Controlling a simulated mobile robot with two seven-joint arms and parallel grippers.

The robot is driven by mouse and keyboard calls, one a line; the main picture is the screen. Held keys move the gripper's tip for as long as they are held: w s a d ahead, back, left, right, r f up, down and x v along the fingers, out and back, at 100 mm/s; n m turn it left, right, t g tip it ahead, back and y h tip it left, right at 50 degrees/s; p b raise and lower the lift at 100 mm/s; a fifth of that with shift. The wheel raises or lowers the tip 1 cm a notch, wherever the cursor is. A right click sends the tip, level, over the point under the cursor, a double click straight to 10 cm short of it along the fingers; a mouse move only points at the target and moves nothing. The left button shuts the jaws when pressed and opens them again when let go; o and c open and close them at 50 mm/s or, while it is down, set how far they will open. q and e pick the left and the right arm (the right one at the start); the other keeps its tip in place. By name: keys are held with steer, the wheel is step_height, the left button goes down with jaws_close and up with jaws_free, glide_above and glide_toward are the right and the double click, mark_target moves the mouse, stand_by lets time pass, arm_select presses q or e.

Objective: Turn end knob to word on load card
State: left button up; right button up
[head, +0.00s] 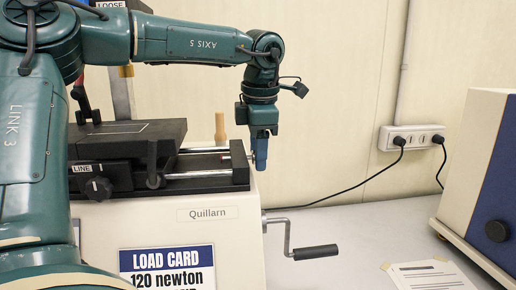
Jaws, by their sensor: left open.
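The load card (167,262) is on the front of the cream Quillarn machine (235,245). It reads "LOAD CARD" and "120 newton"; the line below is cut off by the picture's bottom edge. A black knob (98,188) sits beside a "LINE" label at the machine's left; I cannot tell whether it is the end knob. My left gripper (261,158) is open and points down at the right end of the machine's black rail frame. Its fingers overlap in this view, and nothing shows between them. I cannot tell whether it touches the frame. My right gripper is not in view.
A crank with a black handle (315,252) sticks out from the machine's right side. A tan peg (220,128) stands behind the rails. A printed sheet (430,274) and a cream and blue box (485,180) are at the right. The bench (370,225) between is mostly clear.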

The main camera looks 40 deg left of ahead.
arm_select(q)
steer(key=c, duration=1)
steer(key=shift+w+a+g+h, duration=0.1)
steer(key=shift+a+g+h, duration=0.05)
steer(key=shift+g+h, duration=0.55)
steer(key=shift+w+a+g+h, duration=0.1)
steer(key=shift+g+h, duration=0.4)
steer(key=shift+h, duration=0.3)
steer(key=o, duration=1)
step_height(320, 180, up, 8)
steer(key=shift+w+a+f, duration=0.25)
steer(key=shift+w+a, duration=0.1)
steer(key=shift+a, duration=0.1)
steer(key=shift+f, duration=0.1)
